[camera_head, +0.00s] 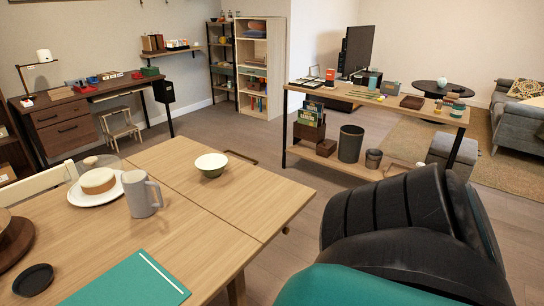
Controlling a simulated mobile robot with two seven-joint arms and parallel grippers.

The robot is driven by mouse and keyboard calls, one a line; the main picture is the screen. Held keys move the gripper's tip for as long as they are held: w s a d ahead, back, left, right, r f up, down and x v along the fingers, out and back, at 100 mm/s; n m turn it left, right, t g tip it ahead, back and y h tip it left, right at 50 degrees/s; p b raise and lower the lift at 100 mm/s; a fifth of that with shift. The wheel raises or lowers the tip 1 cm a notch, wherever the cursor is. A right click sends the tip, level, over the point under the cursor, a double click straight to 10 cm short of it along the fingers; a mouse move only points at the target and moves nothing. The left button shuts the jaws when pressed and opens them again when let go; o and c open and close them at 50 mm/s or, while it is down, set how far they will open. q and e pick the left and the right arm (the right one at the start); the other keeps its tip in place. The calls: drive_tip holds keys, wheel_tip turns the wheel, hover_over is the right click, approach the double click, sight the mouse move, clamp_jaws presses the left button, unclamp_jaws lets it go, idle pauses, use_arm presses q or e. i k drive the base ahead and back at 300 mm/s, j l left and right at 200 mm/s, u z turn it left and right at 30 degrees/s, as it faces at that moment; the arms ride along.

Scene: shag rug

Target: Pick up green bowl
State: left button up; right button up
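A small bowl (211,165), pale inside and dark green on its lower outside, stands upright on the light wooden table (235,200). It sits near the table's far right part, and it looks empty. A large black and teal part of my own body fills the lower right of the view. I see no gripper fingers of either arm, and nothing touches the bowl.
A grey mug (142,196), a white plate (90,196) with a round cake-like item, a teal folder (125,282) and a black dish (33,280) are on the table. The tabletop around the bowl is mostly clear. A long console table (385,100) stands behind.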

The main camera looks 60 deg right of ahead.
sight(212, 165)
drive_tip(key=z, duration=1.65)
drive_tip(key=l+u, duration=0.1)
drive_tip(key=u, duration=0.25)
drive_tip(key=l+u, duration=0.1)
drive_tip(key=u, duration=0.25)
drive_tip(key=i+l+u, duration=0.1)
drive_tip(key=u, duration=0.25)
drive_tip(key=l+u, duration=0.3)
drive_tip(key=l, duration=0.15)
drive_tip(key=k+l+u, duration=0.1)
drive_tip(key=l+u, duration=0.15)
drive_tip(key=l, duration=0.2)
